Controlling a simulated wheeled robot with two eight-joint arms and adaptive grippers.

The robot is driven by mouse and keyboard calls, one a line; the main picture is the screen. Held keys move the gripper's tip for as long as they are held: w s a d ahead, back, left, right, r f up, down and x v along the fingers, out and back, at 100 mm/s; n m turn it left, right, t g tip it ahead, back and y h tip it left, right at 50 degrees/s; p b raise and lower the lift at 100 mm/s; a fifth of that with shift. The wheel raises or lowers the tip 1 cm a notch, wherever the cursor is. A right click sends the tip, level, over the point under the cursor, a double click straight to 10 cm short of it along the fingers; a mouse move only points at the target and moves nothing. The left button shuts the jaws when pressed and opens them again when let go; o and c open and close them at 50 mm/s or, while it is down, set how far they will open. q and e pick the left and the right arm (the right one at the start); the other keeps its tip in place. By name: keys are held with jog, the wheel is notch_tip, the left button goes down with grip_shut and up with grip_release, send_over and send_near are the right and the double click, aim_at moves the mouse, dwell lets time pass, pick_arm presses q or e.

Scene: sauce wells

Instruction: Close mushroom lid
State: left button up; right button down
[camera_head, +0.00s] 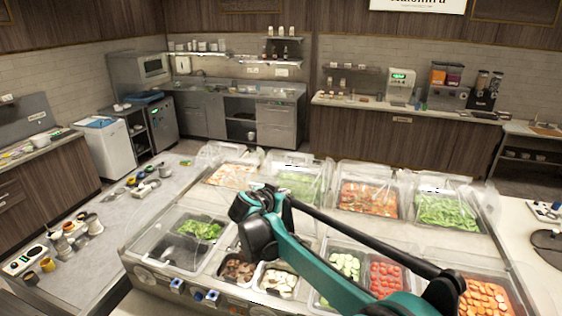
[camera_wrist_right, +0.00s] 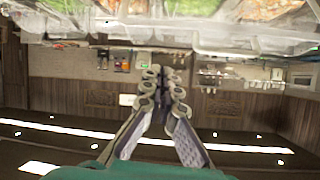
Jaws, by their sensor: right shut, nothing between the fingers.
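The counter holds two rows of clear food wells. In the head view, a front-row well holds brown pieces that look like mushrooms (camera_head: 238,270). Beside it on the right is a well of pale slices (camera_head: 279,281), which may also be mushrooms. Both wells show their food from above; I cannot tell which clear lid belongs to the mushrooms. My right gripper (camera_head: 250,206) is above the counter, behind the brown pieces in the picture, its fingers mostly hidden by its own body. In the right wrist view its fingers (camera_wrist_right: 163,75) are shut and empty. My left gripper is out of view.
Clear covers (camera_head: 300,162) stand along the back row. Front wells hold greens (camera_head: 200,229), cucumber (camera_head: 345,264), tomatoes (camera_head: 386,277) and carrots (camera_head: 484,299). My right arm crosses over the middle wells. Cups and bottles (camera_head: 74,232) stand on the left side counter.

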jog(key=w+a+r+t+p, duration=0.1)
jog(key=w+a+r+p, duration=0.1)
jog(key=w+a+r, duration=0.15)
jog(key=shift+m, duration=0.4)
jog(key=p+x, duration=0.1)
jog(key=x, duration=0.5)
jog(key=p+x, duration=0.1)
jog(key=x, duration=0.3)
jog(key=shift+a+f+p, duration=0.1)
jog(key=shift+f+p, duration=0.2)
jog(key=shift+s+a+f+p, duration=0.25)
jog(key=shift+s+a+f, duration=0.15)
jog(key=shift+f, duration=0.2)
jog(key=shift+s+a+f+p, duration=0.2)
jog(key=shift+s+a+f, duration=0.2)
jog(key=shift+f, duration=0.25)
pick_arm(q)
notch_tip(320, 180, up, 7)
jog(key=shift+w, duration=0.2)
pick_arm(e)
jog(key=shift+s+a+f, duration=0.1)
jog(key=shift+s+f, duration=0.1)
jog(key=shift+f, duration=0.15)
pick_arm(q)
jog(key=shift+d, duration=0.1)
